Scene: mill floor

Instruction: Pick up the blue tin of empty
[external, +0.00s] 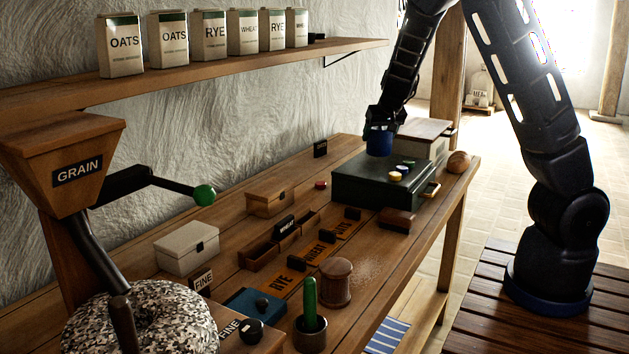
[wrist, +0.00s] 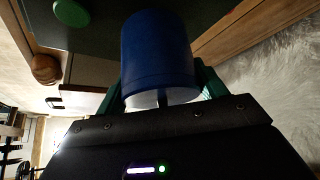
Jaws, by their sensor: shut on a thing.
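The blue tin (external: 379,144) is a small blue cylinder at the end of my arm, over the far part of the dark green box (external: 372,192). In the wrist view the blue tin (wrist: 158,55) fills the middle, between the green fingers of my gripper (wrist: 160,95). My gripper (external: 384,128) is shut on it. The external view does not clearly show whether the tin touches the box lid. Any label on the tin is not readable.
Small coloured discs (external: 397,174) lie on the green box. A pale box (external: 424,142) and a round wooden ball (external: 458,162) stand close by. The shelf (external: 200,72) with grain packets runs along the wall. A wooden pot (external: 336,282) and open trays (external: 259,253) occupy the nearer bench.

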